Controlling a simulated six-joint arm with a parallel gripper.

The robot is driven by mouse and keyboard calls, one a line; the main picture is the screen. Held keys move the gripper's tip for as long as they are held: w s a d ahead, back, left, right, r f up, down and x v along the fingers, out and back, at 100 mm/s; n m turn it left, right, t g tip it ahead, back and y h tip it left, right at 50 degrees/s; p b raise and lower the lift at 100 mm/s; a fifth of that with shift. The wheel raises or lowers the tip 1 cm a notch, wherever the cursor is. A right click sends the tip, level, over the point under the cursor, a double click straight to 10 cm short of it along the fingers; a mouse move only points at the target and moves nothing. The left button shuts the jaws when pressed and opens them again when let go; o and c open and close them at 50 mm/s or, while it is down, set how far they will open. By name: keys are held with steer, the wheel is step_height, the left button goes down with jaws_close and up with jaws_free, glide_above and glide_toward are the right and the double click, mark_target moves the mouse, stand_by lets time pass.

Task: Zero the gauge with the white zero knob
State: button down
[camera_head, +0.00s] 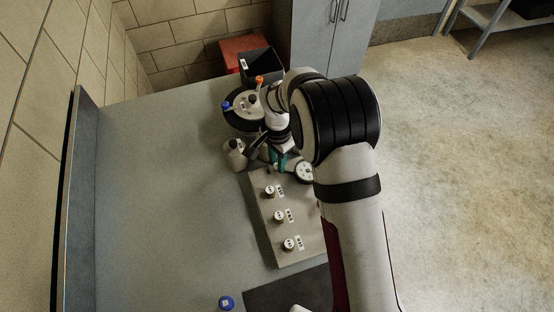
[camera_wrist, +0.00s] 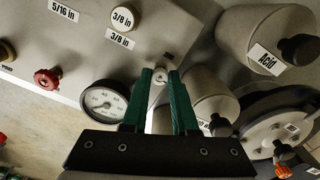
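The round gauge (camera_wrist: 104,100) has a white dial with a dark needle and sits left of my fingers in the wrist view. It also shows at the far end of the panel in the head view (camera_head: 305,172). A small white knob (camera_wrist: 160,77), apparently the zero knob, shows between my green fingertips, just right of the gauge. My gripper (camera_wrist: 161,73) has its fingers a small gap apart, with the knob filling most of that gap. I cannot tell whether the fingers touch it. In the head view my gripper (camera_head: 277,161) points down at the panel's far end.
The grey panel (camera_head: 264,222) carries several labelled caps, including a 3/8 in cap (camera_wrist: 123,18), and a red knob (camera_wrist: 47,79). An Acid bottle (camera_wrist: 237,38) and another bottle (camera_wrist: 212,92) stand close right of my fingers. The table's left side is clear.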

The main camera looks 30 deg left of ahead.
steer(key=n, duration=0.3)
stand_by(0.4)
steer(key=c, duration=1)
jaws_free()
step_height(320, 180, up, 16)
steer(key=shift+f, duration=0.1)
